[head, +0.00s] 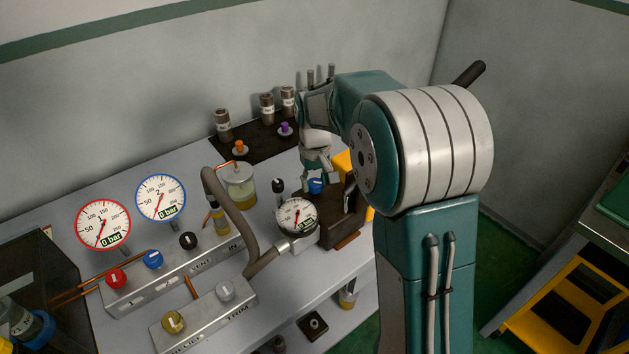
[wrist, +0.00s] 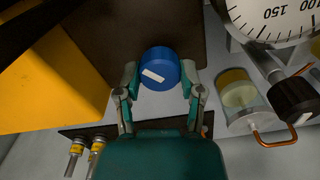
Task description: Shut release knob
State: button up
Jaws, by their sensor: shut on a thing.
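A round blue knob (head: 316,186) with a white mark sits on the dark brown block (head: 318,215) at the right end of the bench. In the wrist view the blue knob (wrist: 160,68) lies between my two fingertips, which touch its sides. My gripper (wrist: 160,82) reaches down from above and is shut on it. The white mark is slanted in the wrist view. My gripper (head: 316,178) also shows in the head view, with its far side partly hidden by my arm.
A pressure gauge (head: 297,216) and a black knob (head: 278,186) stand close left of the block. A jar of yellow liquid (head: 239,185) is farther left. A yellow part (wrist: 45,75) borders the block. A dark mat (head: 255,140) holds several fittings behind.

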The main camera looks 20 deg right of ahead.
jog(key=m, duration=0.3)
jog(key=shift+s+f+m, duration=0.1)
jog(key=shift+f+m, duration=0.1)
jog(key=shift+m, duration=2)
jog(key=o, duration=1.2)
jog(key=shift+c, duration=0.2)
jog(key=shift+a+r, duration=0.1)
jog(key=shift+r, duration=0.15)
